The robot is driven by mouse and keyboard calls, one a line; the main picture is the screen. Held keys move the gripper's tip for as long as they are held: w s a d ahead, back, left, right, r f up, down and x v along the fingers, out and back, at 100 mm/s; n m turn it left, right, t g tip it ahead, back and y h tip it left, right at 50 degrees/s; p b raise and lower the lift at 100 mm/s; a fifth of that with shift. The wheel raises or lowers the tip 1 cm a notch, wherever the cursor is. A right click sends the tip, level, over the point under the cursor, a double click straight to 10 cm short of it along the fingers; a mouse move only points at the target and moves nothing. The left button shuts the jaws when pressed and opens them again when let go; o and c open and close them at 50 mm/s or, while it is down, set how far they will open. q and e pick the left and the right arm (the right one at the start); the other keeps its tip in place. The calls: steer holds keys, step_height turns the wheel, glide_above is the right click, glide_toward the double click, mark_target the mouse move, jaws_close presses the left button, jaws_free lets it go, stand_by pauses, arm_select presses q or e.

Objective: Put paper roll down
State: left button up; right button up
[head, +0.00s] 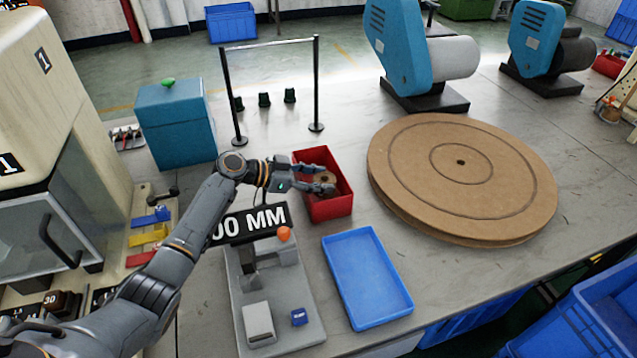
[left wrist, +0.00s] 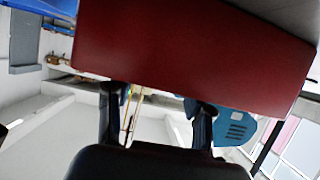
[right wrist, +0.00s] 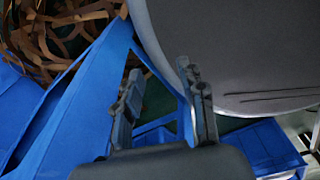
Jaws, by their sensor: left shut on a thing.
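The paper roll (head: 326,180) is a small brown piece at the red bin (head: 332,208), partly hidden by the fingers. My left gripper (head: 318,179) reaches over the bin's left side and is shut on the roll. In the left wrist view the bin's red wall (left wrist: 190,50) covers the fingertips, so the roll is hidden there. I cannot tell whether the roll touches the bin floor. My right gripper (right wrist: 163,90) is open and empty in the right wrist view; it is outside the head view.
An empty blue tray (head: 368,275) lies right of the grey fixture (head: 285,325). A large brown disc (head: 460,200) covers the right part of the table. A black frame (head: 226,95) stands behind the bin. Blue crates (head: 590,310) stand beyond the table's front edge.

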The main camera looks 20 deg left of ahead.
arm_select(q)
steer(key=shift+f+b, duration=0.3)
steer(key=shift+b, duration=0.15)
steer(key=shift+f+b, duration=0.3)
steer(key=shift+b, duration=0.15)
steer(key=o, duration=1.1)
steer(key=shift+o, duration=0.2)
arm_select(e)
steer(key=shift+s+d+f, duration=0.15)
steer(key=shift+d+f, duration=0.1)
steer(key=shift+f, duration=0.2)
steer(key=shift+s+d+f, duration=0.1)
steer(key=shift+d+f, duration=0.1)
steer(key=shift+f, duration=0.2)
